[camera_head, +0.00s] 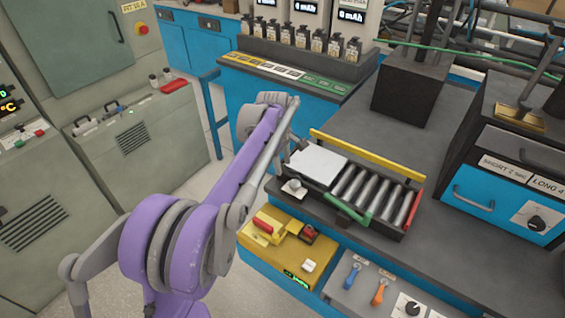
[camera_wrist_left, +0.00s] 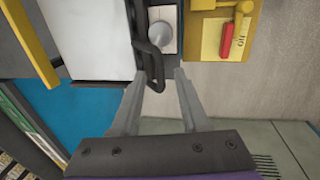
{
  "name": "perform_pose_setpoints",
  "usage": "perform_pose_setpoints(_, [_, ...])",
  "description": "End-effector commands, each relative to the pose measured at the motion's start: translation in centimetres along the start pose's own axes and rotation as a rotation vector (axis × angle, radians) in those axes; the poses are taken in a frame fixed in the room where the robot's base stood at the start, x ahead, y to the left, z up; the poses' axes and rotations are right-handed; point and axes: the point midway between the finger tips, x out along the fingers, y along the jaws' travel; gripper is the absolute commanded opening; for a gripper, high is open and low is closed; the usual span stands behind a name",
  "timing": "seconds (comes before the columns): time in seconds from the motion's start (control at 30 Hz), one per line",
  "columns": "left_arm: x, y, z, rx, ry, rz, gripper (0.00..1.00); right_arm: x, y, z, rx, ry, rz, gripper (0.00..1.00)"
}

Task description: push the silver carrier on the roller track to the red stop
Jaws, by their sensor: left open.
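The silver carrier (camera_head: 316,163), a flat pale plate, sits at the left end of the roller track (camera_head: 375,192). Bare rollers lie between it and the red stop (camera_head: 413,208) at the right end. In the left wrist view the carrier (camera_wrist_left: 88,40) is at the upper left, just beyond my fingers. My left gripper (camera_wrist_left: 160,75) is open, beside the carrier's left end as the head view has it. A dark bent bar (camera_wrist_left: 152,62) shows between its fingertips; contact cannot be told. In the head view my arm largely hides this gripper. My right gripper is not in view.
A yellow rail (camera_head: 352,152) runs along the track's far side, a green bar (camera_head: 347,208) along its near side. A round knob (camera_head: 294,187) stands by the track's left end. A yellow switch box (camera_head: 285,245) is below.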

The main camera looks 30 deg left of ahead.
Motion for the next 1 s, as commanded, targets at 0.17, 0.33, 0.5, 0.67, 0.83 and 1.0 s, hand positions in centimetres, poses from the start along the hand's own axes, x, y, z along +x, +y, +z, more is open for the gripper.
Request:
perform_pose_setpoints(0.17, [-0.02,0.0,0.0,0.0,0.0,0.0,0.23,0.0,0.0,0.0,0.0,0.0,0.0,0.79])
perform_pose_setpoints(0.33, [-0.03,-0.01,-0.01,0.0,0.0,0.0,0.0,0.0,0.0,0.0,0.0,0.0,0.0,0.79])
perform_pose_setpoints(0.5, [-0.04,0.0,-0.01,0.0,0.0,0.0,0.0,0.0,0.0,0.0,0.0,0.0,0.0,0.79])
perform_pose_setpoints(0.67, [-0.04,0.0,-0.01,0.0,0.0,0.0,0.0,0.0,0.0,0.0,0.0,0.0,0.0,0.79])
perform_pose_setpoints(0.83, [-0.05,0.0,-0.01,0.0,0.0,0.0,0.0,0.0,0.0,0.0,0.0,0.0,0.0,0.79])
perform_pose_setpoints(1.0, [-0.05,0.0,-0.01,0.0,0.0,0.0,0.0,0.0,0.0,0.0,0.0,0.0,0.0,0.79])
